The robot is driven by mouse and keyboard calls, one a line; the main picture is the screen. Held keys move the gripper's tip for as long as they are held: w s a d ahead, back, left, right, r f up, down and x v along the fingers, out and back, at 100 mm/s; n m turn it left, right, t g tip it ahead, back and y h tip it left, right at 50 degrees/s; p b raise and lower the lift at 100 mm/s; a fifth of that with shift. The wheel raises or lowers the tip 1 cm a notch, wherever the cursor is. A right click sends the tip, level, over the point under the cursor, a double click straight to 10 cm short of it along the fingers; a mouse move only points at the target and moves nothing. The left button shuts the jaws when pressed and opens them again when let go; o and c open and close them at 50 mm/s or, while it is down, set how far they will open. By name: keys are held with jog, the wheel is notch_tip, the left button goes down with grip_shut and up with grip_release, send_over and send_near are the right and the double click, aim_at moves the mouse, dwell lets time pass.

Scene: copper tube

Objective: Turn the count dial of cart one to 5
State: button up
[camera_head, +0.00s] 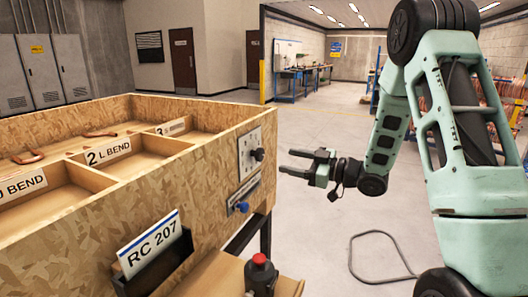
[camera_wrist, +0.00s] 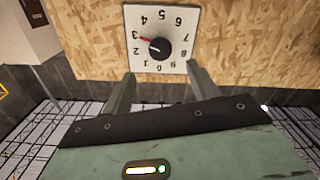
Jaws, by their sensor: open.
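The count dial is a black knob (camera_wrist: 159,48) on a white number plate (camera_wrist: 133,18), fixed to the cart's wooden end panel. The plate looks upside down in the wrist view, and the knob's red pointer is toward the 3. In the head view the knob (camera_head: 257,154) sticks out from the plate (camera_head: 243,160). My gripper (camera_head: 287,163) is open and empty, just right of the knob and apart from it. In the wrist view the two fingers of my gripper (camera_wrist: 160,82) point at the panel, below and either side of the knob. No cart number shows.
Below the dial is a blue knob (camera_head: 242,207) on a small plate. A card reading RC 207 (camera_head: 150,245) stands in a black holder. A red-topped button (camera_head: 260,259) sits on a lower ledge. A cable (camera_head: 352,262) lies on the otherwise clear floor at right.

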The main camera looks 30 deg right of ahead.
aim_at(262, 155)
jog(key=p+x, duration=0.2)
jog(key=x, duration=0.7)
jog(key=shift+w+a, duration=0.1)
jog(key=shift+c, duration=0.3)
jog(key=c, duration=0.9)
